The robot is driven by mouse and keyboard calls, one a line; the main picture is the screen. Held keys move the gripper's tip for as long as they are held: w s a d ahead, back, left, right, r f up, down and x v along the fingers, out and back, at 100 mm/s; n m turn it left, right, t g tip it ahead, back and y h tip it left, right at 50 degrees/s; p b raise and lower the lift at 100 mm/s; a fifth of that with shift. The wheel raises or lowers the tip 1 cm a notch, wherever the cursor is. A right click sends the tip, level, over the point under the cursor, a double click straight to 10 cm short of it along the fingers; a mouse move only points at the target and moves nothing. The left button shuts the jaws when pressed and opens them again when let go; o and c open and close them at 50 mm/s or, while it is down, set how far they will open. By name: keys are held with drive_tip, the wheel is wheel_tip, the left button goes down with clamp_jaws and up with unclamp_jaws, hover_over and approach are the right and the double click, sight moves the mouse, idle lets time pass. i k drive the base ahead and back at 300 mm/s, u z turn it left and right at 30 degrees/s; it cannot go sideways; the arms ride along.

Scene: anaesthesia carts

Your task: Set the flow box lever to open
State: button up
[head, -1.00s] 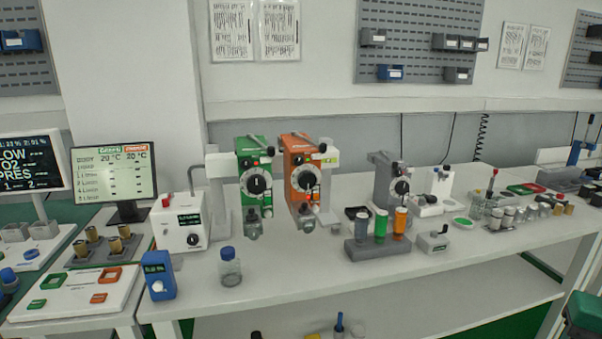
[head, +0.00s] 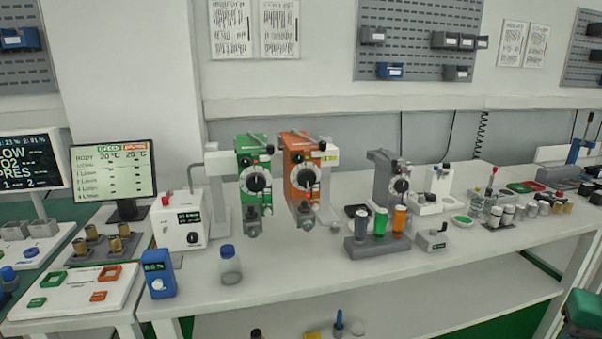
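No label I can read marks the flow box. A larger white box (head: 181,221) with a dark display, a round black knob and a red part on top stands left of the green unit. I cannot tell for sure which is the flow box, and the lever position is too small to read. My gripper is not in view.
A green vaporizer (head: 254,175) and an orange vaporizer (head: 302,178) hang mid-table. A grey rack (head: 378,247) holds vials beside the small box. A blue-capped bottle (head: 230,268) and a blue meter (head: 158,274) stand in front. The white tabletop (head: 300,270) is clear at front centre.

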sight(164, 199)
drive_tip(key=u, duration=1.25)
drive_tip(key=k, duration=0.75)
drive_tip(key=u, duration=0.4)
drive_tip(key=i, duration=0.8)
